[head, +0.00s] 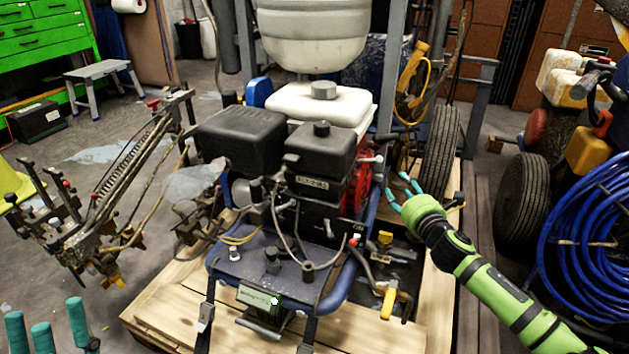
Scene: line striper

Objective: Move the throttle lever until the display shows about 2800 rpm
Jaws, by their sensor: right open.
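The line striper's engine (320,165) stands in the middle of the head view, with a black housing and a red side. A small green display (258,297) sits at the front of the machine; its digits are too small to read. A small lever with a red knob (354,241) stands at the engine's lower right; I cannot tell whether it is the throttle lever. My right gripper (396,188) is open, its teal fingers pointing toward the engine's right side, apparently empty. My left gripper (46,328) is at the bottom left corner, fingers spread, away from the machine.
The machine stands on a wooden pallet (170,305). A blue tube frame (345,285) surrounds the engine's front. A wheel (440,150) stands behind my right gripper. A spring-loaded arm (125,170) juts out left. A coiled blue hose (590,230) is at right.

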